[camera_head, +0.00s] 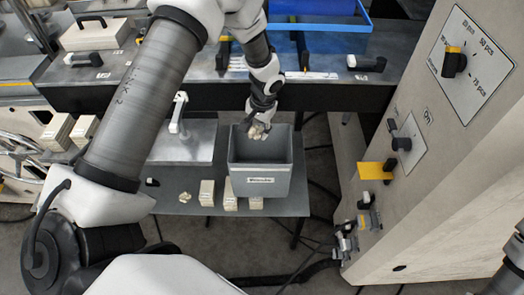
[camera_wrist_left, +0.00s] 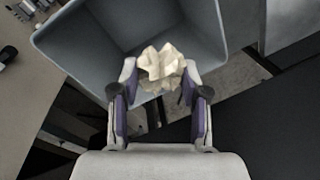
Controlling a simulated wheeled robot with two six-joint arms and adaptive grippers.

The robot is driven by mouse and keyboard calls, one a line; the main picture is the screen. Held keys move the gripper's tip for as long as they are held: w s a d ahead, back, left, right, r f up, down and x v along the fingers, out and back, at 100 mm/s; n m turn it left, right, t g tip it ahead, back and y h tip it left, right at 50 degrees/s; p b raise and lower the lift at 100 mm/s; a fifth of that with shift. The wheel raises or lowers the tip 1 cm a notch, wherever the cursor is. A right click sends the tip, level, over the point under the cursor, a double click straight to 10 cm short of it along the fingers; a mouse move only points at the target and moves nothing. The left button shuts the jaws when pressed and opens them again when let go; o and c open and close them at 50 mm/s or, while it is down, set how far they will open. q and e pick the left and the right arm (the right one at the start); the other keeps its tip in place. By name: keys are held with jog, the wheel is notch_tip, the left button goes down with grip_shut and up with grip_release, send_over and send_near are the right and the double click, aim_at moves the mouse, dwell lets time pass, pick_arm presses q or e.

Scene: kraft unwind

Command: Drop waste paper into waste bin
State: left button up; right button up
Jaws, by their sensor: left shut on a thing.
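The waste bin (camera_head: 261,182) is a grey open-topped box with a white label, standing on the low grey table. In the left wrist view its open inside (camera_wrist_left: 110,30) fills the upper part of the picture. My left gripper (camera_head: 259,131) is over the bin's opening, pointing down. It is shut on a crumpled cream ball of waste paper (camera_wrist_left: 161,68), which also shows small in the head view (camera_head: 256,130). Another crumpled cream piece (camera_head: 185,197) lies on the low table, left of the bin. My right gripper is not in view.
Small cream stacks (camera_head: 207,193) stand on the low table beside and in front of the bin. A machine panel (camera_head: 440,140) with knobs and a yellow tab rises at the right. A dark bench (camera_head: 200,80) with a blue tray (camera_head: 330,40) lies behind.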

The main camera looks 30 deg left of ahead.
pick_arm(q)
notch_tip(320, 180, down, 3)
jog(key=shift+w+f+b, duration=0.1)
jog(key=shift+b, duration=0.55)
jog(key=shift+a+f, duration=0.25)
jog(key=shift+a, duration=0.2)
jog(key=shift+r, duration=0.1)
jog(key=o, duration=0.9)
jog(key=shift+d+r, duration=0.1)
jog(key=shift+d, duration=0.25)
jog(key=shift+o, duration=0.2)
jog(key=shift+a, duration=0.1)
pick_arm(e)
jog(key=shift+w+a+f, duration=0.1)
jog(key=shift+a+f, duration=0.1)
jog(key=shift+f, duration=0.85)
pick_arm(q)
jog(key=r, duration=0.4)
jog(key=d+r, duration=0.1)
jog(key=r, duration=0.6)
jog(key=shift+d+r, duration=0.35)
